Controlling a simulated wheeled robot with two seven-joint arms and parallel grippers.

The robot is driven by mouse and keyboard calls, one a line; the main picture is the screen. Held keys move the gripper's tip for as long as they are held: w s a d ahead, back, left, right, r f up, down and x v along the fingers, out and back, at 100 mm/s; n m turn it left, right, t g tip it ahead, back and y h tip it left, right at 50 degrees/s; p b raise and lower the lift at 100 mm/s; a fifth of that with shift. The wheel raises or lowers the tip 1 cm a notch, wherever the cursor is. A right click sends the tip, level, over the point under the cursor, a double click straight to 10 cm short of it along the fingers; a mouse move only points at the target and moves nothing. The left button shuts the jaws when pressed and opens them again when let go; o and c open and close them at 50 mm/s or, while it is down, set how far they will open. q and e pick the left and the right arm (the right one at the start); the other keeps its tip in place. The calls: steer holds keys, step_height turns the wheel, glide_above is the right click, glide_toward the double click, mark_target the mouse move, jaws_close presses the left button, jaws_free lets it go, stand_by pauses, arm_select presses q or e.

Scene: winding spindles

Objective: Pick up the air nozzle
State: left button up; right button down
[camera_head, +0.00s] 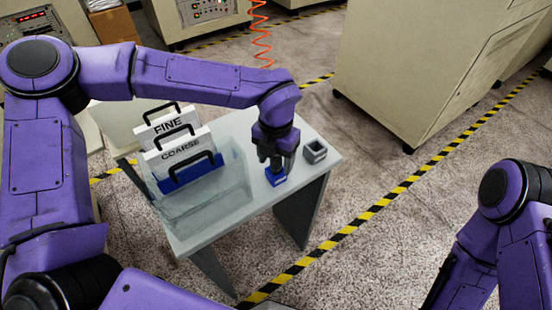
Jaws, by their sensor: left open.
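My left gripper (273,164) reaches down over the right part of the small table, its dark fingers pointing down and open. A small blue block-like piece (276,178) is on the table directly at the fingertips; contact cannot be told. An orange coiled hose (261,35) hangs at the top centre, and its lower end passes behind my left arm. No air nozzle can be made out clearly; the fingers and arm hide part of this area. My right arm is at the lower right, with its gripper out of the picture.
The table (320,169) also carries a small grey square holder (315,151), right of the left gripper. A clear bin (205,205) holds "FINE" (168,125) and "COARSE" (181,151) handled cards. A large beige cabinet (420,70) stands behind right. Floor between table and cabinet is clear.

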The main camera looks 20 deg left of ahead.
arm_select(q)
steer(key=shift+f, duration=0.1)
jaws_close()
